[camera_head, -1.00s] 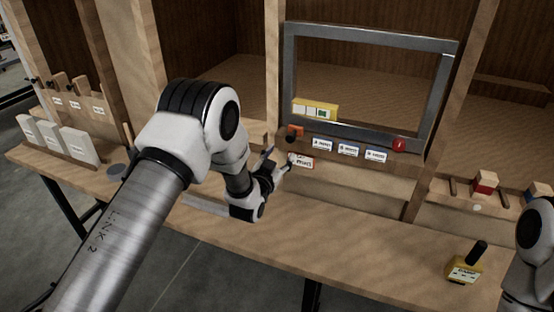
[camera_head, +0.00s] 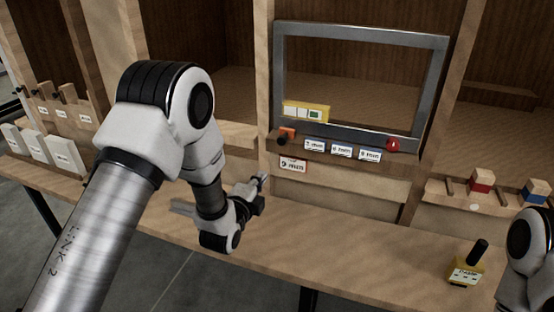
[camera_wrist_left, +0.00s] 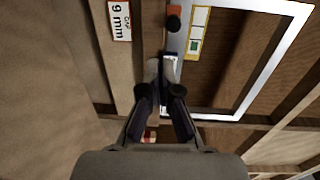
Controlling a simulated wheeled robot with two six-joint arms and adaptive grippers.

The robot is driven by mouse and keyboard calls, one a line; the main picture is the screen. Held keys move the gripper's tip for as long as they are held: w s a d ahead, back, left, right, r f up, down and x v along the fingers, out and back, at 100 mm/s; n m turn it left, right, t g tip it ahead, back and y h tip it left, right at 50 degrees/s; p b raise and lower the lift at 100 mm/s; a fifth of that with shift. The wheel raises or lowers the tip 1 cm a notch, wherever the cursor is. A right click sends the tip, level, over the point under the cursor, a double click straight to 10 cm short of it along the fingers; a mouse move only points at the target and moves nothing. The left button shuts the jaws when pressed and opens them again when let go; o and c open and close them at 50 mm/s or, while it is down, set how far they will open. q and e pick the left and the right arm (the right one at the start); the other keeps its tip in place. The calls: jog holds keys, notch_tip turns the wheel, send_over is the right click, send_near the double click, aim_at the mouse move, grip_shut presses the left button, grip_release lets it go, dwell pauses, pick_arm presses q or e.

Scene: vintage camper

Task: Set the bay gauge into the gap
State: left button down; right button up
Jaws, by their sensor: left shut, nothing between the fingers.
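My left gripper (camera_head: 258,186) is shut and empty above the bench, in front of the wall below the metal frame. In the left wrist view its fingertips (camera_wrist_left: 164,72) point towards the ledge under that frame. A white card with a red border (camera_head: 292,165) sits below the ledge; in the wrist view this card (camera_wrist_left: 121,20) reads 9 mm. I cannot tell for sure which thing is the bay gauge. A yellow block with a black handle (camera_head: 466,268) stands on the bench at the right. The gap itself is not clearly seen. My right gripper is out of view.
The metal frame (camera_head: 444,75) stands above a ledge with blue-and-white cards (camera_head: 342,151), a red knob (camera_head: 393,145) and an orange block (camera_head: 287,134). A yellow strip (camera_head: 306,111) is at its lower left. White blocks (camera_head: 65,156) stand left. The front middle bench is clear.

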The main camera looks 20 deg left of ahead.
aim_at(281, 142)
pick_arm(q)
jog(key=shift+t, duration=0.4)
jog(key=w+p, duration=0.1)
jog(key=w, duration=0.3)
jog(key=w+r+p, duration=0.1)
jog(key=w, duration=0.3)
jog(key=w+p, duration=0.1)
jog(key=w, duration=0.4)
jog(key=shift+d+r, duration=0.2)
jog(key=shift+r, duration=0.2)
jog(key=shift+w, duration=0.5)
jog(key=shift+f, duration=0.1)
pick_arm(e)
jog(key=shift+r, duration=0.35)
